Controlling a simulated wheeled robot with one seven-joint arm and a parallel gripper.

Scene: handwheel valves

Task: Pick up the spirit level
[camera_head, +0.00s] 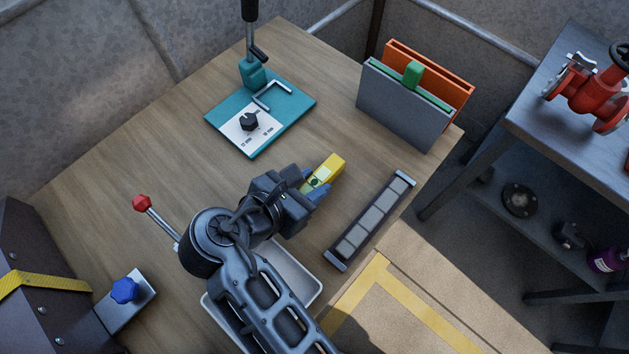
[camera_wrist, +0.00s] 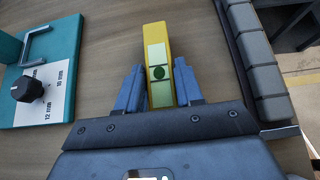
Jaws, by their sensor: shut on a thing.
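The spirit level is a yellow block with a pale green window and a dark round mark. It shows in the head view (camera_head: 331,169) near the middle of the wooden table, and in the wrist view (camera_wrist: 154,40) at the top centre. My gripper (camera_head: 313,187) has its blue fingers on both sides of the level, also in the wrist view (camera_wrist: 160,92). It is shut on the level, whose far end sticks out past the fingertips. The near end is hidden by my gripper. I cannot tell whether the level is clear of the tabletop.
A dark bar with grey pads (camera_head: 370,221) lies close on the right. A teal plate with a black knob (camera_head: 283,116) is behind left. A grey and orange holder (camera_head: 402,108) stands at the back right. A pale tray (camera_head: 300,278) and red-knobbed lever (camera_head: 143,203) are near my arm.

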